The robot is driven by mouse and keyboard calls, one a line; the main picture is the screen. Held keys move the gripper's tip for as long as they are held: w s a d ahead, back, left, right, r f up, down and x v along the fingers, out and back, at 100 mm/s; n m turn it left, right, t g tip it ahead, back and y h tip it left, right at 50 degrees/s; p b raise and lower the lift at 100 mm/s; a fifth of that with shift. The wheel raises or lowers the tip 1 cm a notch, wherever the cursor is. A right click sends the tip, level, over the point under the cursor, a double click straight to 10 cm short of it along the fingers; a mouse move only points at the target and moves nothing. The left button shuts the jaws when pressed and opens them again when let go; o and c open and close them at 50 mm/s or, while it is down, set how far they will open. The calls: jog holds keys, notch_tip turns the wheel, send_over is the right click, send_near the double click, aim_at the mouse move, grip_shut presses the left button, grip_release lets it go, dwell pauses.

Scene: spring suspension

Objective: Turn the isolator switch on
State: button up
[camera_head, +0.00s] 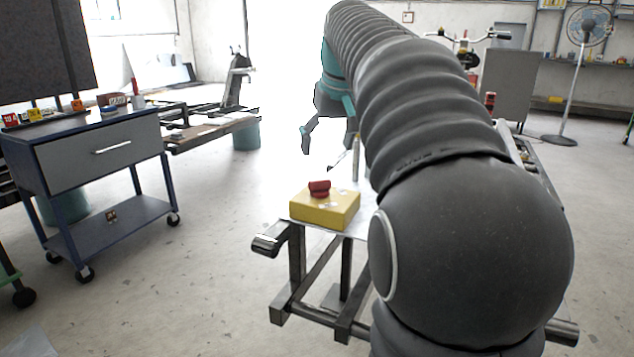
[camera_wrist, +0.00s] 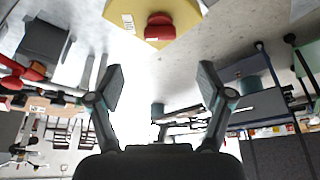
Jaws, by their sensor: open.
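The isolator switch is a yellow box (camera_head: 325,207) with a red knob (camera_head: 319,188) on top. It sits on the near end of a metal stand in the head view. In the wrist view the yellow box (camera_wrist: 180,14) and the red knob (camera_wrist: 160,30) show at the top edge, with part of the box cut off. My gripper (camera_head: 330,140) is open and empty, above and beyond the box in the head view. In the wrist view my gripper (camera_wrist: 158,82) shows two spread fingers, apart from the knob. The knob's exact setting cannot be told.
My arm covers the right part of the stand in the head view. A blue tool cart (camera_head: 90,165) with a drawer stands at the left. A workbench (camera_head: 205,135) is behind it. A fan (camera_head: 575,75) stands at the far right. The floor between cart and stand is clear.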

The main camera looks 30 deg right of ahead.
aim_at(320, 180)
jog(key=b+x, duration=0.2)
jog(key=x, duration=0.8)
jog(key=shift+r, duration=0.1)
jog(key=c, duration=1.2)
